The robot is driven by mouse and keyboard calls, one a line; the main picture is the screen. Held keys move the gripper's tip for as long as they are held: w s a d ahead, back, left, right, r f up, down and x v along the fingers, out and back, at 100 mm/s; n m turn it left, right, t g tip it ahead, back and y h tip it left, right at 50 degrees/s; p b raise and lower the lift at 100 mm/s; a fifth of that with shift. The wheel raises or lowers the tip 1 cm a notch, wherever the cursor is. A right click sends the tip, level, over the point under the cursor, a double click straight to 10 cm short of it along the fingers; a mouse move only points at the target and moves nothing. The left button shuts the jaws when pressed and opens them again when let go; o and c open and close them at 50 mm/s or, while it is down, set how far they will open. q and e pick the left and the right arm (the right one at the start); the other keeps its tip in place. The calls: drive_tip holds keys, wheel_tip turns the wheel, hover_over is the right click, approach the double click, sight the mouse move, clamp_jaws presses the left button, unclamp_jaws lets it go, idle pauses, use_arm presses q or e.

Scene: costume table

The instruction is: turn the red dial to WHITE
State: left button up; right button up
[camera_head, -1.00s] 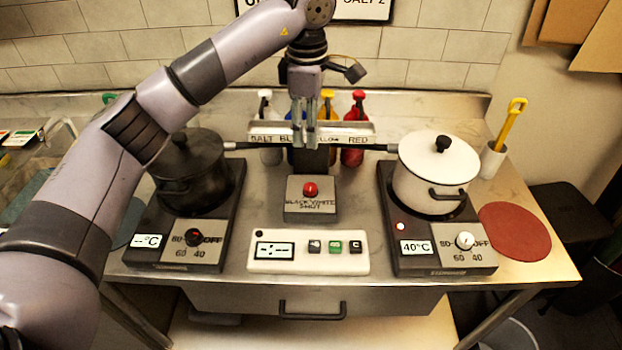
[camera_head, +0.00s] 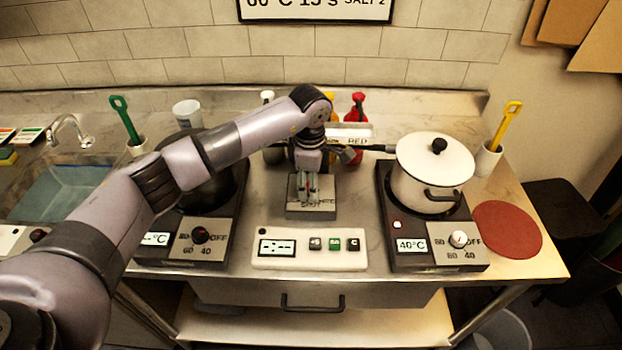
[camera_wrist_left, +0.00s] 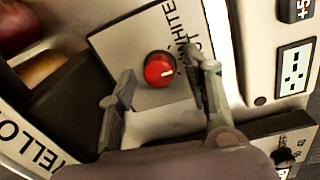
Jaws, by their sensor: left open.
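The red dial (camera_wrist_left: 160,70) sits on a grey box whose top (camera_wrist_left: 125,45) carries black lettering, with WHITE readable in the left wrist view. A short pale mark on the dial points right in that view, toward the lettering side. My left gripper (camera_head: 308,184) is open and points down over the box, which also shows in the head view (camera_head: 297,212). In the left wrist view its fingertips (camera_wrist_left: 159,64) are apart, one on each side of the dial; contact is not visible. My right gripper is out of view.
A white pot (camera_head: 432,175) stands on the right hot plate, a dark pot (camera_head: 205,195) on the left one, partly behind my arm. A white control panel (camera_head: 308,250) lies in front of the box. Bottles, one red (camera_head: 357,108), stand behind.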

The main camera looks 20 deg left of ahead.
use_arm(q)
clamp_jaws()
idle(0.7)
